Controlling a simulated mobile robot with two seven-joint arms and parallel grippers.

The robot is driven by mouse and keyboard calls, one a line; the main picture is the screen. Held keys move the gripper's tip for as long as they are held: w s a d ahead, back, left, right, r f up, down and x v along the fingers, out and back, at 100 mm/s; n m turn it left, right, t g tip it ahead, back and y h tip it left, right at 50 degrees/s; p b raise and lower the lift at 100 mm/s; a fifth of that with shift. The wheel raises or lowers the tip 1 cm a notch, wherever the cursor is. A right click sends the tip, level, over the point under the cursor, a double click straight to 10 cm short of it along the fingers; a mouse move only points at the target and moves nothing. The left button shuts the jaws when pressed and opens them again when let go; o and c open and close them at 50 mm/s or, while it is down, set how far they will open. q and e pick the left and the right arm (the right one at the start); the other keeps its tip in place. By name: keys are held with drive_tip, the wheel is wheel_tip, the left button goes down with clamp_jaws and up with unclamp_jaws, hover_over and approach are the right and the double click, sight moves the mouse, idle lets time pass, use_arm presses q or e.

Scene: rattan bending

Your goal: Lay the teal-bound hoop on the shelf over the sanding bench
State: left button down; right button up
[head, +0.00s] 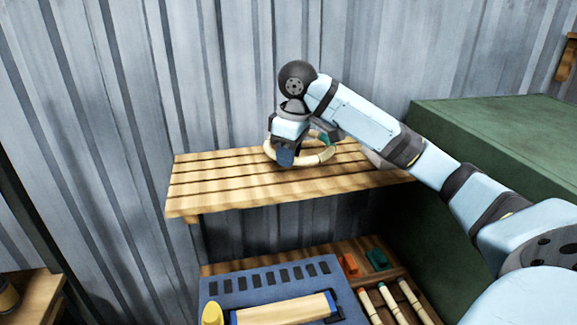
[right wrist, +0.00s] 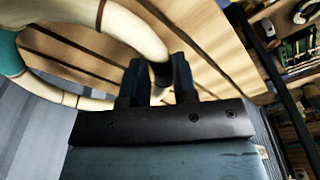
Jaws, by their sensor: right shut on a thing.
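The hoop (head: 318,159) is a pale rattan ring with a teal binding (head: 325,139) on its far right side in the head view. It is at the slatted wooden shelf (head: 225,185), over the slats; I cannot tell whether it rests on them. My right gripper (head: 285,157) is shut on the hoop's near left part. In the right wrist view the hoop (right wrist: 135,25) passes between the fingers (right wrist: 158,85), and the teal binding (right wrist: 10,55) shows at the left edge. My left gripper is not in view.
Below the shelf is the bench with a blue slotted tray (head: 255,282), a wooden block (head: 285,309), a yellow-topped item (head: 212,313) and several pale sticks (head: 390,303). A large green cabinet (head: 500,135) stands at the right. The left part of the shelf is clear.

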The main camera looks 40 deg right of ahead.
wheel_tip(320, 180, down, 2)
drive_tip(key=shift+f, duration=0.6)
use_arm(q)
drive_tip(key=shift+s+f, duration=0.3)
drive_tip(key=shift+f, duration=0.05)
use_arm(e)
drive_tip(key=shift+f, duration=0.15)
drive_tip(key=o, duration=0.9)
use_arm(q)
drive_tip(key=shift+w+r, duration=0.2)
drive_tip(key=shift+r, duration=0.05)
use_arm(e)
drive_tip(key=shift+o, duration=0.2)
